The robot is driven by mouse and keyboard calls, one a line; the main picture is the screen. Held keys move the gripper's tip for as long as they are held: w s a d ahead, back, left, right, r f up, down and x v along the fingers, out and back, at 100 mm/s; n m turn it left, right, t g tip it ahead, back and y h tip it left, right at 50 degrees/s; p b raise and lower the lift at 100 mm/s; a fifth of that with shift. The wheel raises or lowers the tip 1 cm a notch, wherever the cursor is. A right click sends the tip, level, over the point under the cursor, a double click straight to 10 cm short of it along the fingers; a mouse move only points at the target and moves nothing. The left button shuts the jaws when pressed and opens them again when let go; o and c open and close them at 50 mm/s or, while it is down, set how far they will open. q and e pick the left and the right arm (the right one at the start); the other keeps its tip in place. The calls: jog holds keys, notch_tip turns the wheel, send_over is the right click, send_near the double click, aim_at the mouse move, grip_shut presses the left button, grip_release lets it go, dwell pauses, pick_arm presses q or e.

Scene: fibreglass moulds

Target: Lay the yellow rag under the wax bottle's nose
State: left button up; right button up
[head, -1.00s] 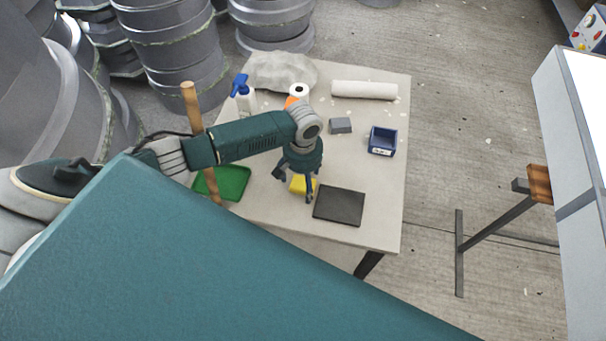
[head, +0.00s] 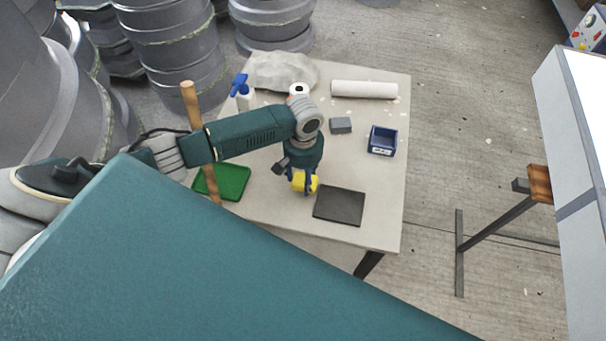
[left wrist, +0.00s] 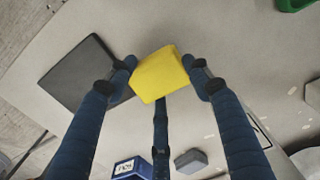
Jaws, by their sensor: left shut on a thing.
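The yellow rag (head: 299,182) looks like a small folded block, near the front of the table, left of a dark flat mat (head: 339,206). My left gripper (head: 304,188) points down and is shut on it. In the left wrist view the rag (left wrist: 160,73) sits between the fingertips (left wrist: 162,78); whether it still touches the table I cannot tell. A white bottle with a blue trigger head (head: 243,95) stands at the table's back left. A white-topped thing (head: 299,90) beside it is partly hidden by my left arm. Which one is the wax bottle is unclear. My right gripper is not in view.
A green tray (head: 234,181) and an upright wooden stick (head: 190,101) are at the left. A grey block (head: 340,125), a blue bin (head: 382,141) and a white roll (head: 364,89) lie at the right and back. The table (head: 375,190) is bare around the bin.

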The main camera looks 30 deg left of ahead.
aim_at(303, 179)
pick_arm(q)
notch_tip(303, 179, up, 17)
jog(key=b, duration=0.2)
jog(key=s+d+r+m+b, duration=0.2)
jog(key=s+d+r+b, duration=0.2)
jog(key=s+r, duration=0.3)
jog(key=s, duration=0.4)
jog(key=shift+s+d+m, duration=0.35)
jog(key=shift+d+m, duration=0.05)
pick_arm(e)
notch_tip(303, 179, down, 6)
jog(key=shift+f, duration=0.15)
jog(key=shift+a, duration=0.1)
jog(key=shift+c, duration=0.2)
